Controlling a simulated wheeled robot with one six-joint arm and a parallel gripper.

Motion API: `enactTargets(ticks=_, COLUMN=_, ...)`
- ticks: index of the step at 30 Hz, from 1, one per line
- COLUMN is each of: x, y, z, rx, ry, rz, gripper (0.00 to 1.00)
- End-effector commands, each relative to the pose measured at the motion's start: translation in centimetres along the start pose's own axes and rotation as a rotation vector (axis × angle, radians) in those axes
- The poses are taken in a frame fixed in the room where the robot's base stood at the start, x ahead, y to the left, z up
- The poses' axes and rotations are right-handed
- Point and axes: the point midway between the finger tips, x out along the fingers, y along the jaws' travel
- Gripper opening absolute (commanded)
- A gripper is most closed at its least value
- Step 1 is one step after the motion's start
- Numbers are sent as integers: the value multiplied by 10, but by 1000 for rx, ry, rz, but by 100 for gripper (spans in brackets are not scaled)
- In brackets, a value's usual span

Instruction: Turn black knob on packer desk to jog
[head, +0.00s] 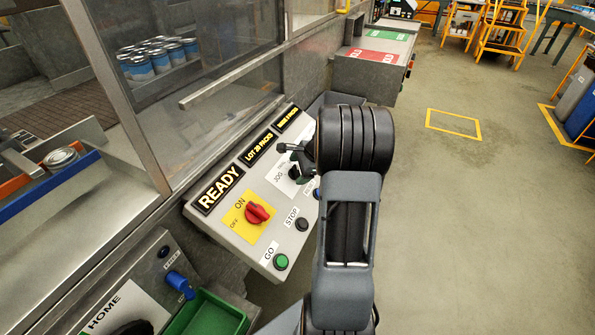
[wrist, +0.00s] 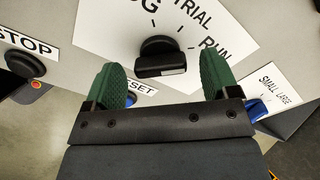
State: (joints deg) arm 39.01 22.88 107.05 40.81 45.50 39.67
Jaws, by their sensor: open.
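The black knob (wrist: 160,58) sits on a white dial card (wrist: 220,38) with the words TRIAL and RUN and a partly cut-off word ending in OG. Its grip bar lies roughly crosswise in the wrist view; I cannot tell which mark it points to. My gripper (wrist: 161,66) is open, with one green finger on each side of the knob, apart from it in the picture. In the head view my gripper (head: 290,149) is over the packer desk (head: 235,222) near the JOG label, and my arm covers part of the dial.
A red ON/OFF switch (head: 258,212), a black STOP button (head: 302,224) and a green GO button (head: 281,262) are on the same panel. A blue button (head: 317,193) lies close to my arm. A glass guard with a metal rail (head: 225,78) stands behind.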

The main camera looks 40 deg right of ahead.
Motion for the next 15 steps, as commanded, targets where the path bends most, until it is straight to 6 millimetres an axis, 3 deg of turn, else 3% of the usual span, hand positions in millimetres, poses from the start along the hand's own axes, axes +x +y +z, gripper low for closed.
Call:
enactTargets(ticks=6, x=12, y=0, z=0, rx=-2, ry=1, rz=0, gripper=81)
enactTargets(ticks=15, x=13, y=0, z=0, rx=-1, ry=1, rz=0, gripper=81)
